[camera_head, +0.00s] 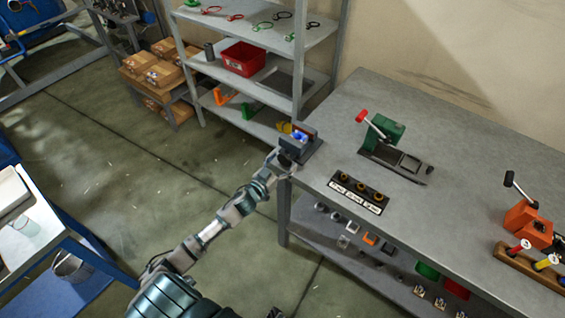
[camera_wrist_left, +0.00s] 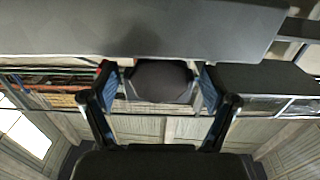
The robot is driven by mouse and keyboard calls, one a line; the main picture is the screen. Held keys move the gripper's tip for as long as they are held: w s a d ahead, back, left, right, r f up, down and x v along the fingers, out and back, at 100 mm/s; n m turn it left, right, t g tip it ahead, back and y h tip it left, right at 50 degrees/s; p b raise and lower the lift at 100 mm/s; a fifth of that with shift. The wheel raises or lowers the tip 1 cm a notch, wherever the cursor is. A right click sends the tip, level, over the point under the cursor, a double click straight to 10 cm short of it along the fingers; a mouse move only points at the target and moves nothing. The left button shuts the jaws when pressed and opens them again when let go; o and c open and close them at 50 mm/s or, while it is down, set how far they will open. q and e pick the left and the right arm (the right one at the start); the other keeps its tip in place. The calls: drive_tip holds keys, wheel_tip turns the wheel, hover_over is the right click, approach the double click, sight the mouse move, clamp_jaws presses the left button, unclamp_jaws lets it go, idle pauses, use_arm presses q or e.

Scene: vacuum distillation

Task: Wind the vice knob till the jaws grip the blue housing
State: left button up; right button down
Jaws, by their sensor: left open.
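The grey vice (camera_head: 294,147) stands at the near left corner of the workbench. The small blue housing (camera_head: 300,136) sits between its jaws; whether both jaws touch it cannot be told. My left gripper (camera_head: 284,165) is at the near side of the vice. In the left wrist view, the dark round knob (camera_wrist_left: 162,82) lies between the two fingers of my left gripper (camera_wrist_left: 161,88). The fingers are open, one on each side of the knob, with visible gaps. My right gripper is not in view.
On the workbench (camera_head: 450,215) are a green press (camera_head: 386,135) with a red handle, a black block (camera_head: 358,193) with orange rings, and an orange press (camera_head: 528,222). Shelves with a red bin (camera_head: 243,59) stand behind the vice. Open floor lies left of the bench.

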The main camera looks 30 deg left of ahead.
use_arm(q)
drive_tip(key=c, duration=1.1)
drive_tip(key=shift+c, duration=0.2)
